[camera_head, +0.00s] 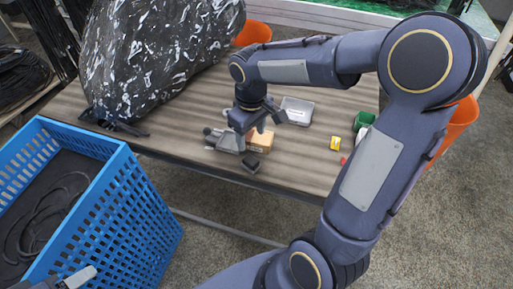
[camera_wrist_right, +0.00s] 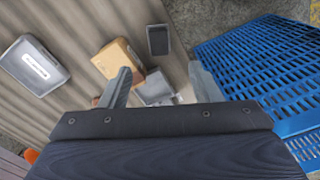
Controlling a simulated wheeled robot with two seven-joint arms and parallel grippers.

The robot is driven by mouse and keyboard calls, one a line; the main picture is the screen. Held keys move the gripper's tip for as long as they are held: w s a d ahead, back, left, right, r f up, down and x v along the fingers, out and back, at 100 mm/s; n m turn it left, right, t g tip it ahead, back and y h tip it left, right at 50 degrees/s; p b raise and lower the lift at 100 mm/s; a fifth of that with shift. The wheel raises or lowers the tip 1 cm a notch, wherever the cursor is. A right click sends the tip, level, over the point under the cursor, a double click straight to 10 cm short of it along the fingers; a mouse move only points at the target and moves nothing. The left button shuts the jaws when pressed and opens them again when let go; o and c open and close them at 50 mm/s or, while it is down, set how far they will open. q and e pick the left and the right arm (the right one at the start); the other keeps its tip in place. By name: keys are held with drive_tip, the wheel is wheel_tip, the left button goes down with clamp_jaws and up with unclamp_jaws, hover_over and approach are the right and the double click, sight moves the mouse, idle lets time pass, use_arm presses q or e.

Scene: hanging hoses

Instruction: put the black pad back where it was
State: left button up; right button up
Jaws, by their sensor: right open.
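The black pad (camera_head: 251,163), a small dark block, lies on the table near its front edge, and it also shows in the right wrist view (camera_wrist_right: 158,40). My right gripper (camera_head: 255,127) is open and above the table, beyond the pad in the head view. In the right wrist view its two fingers (camera_wrist_right: 160,75) stand wide apart with nothing held, and the pad lies past the fingertips. Part of my left gripper (camera_head: 76,278) shows at the bottom left over the blue crate; most of it is out of frame.
A cardboard box (camera_head: 262,141), a grey object (camera_head: 228,142) and a grey case (camera_head: 297,110) lie near the right gripper. A yellow block (camera_head: 335,143) and green cup (camera_head: 363,121) stand farther right. A large wrapped bundle (camera_head: 150,55) covers the table's left; a blue crate (camera_head: 130,215) stands in front.

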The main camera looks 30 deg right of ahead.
drive_tip(key=s+a+r+m+t+y, duration=0.1)
drive_tip(key=s+a+r+m+t, duration=0.1)
drive_tip(key=s, duration=0.6)
drive_tip(key=s+a+r+m+t+y, duration=0.2)
drive_tip(key=s+m+t, duration=0.1)
drive_tip(key=s, duration=0.5)
drive_tip(key=shift+s+r+y, duration=0.25)
drive_tip(key=shift+r+y, duration=0.05)
drive_tip(key=shift+a+r, duration=0.1)
